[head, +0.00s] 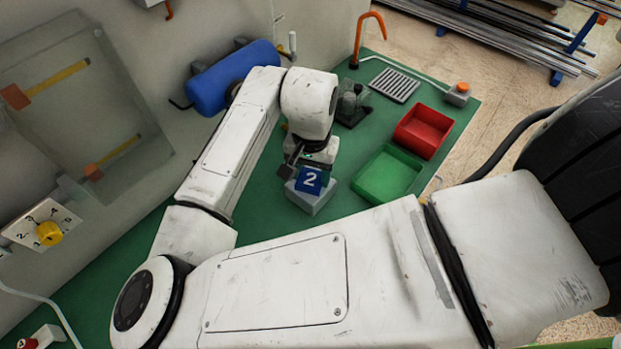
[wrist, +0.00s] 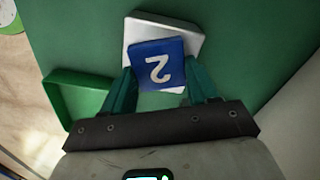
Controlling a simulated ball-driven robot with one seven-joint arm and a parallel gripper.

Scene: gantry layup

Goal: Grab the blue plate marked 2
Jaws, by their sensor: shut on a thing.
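The blue plate marked 2 (head: 311,180) is at a light grey block (head: 314,203) on the green bench top in the head view. In the wrist view the blue plate (wrist: 158,65) shows a white 2, upside down in the picture, in front of the pale block (wrist: 186,35). My gripper (wrist: 160,88) has its two green fingers on either side of the plate's near part and is shut on it. In the head view my gripper (head: 300,172) is above the block. I cannot tell whether the plate touches the block.
A green tray (head: 388,176) and a red tray (head: 424,131) stand to the right of the block. Behind are a small dark device (head: 353,104), a grey slotted grate (head: 394,85) and a blue cylinder (head: 229,77). Bare green bench lies left of the block.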

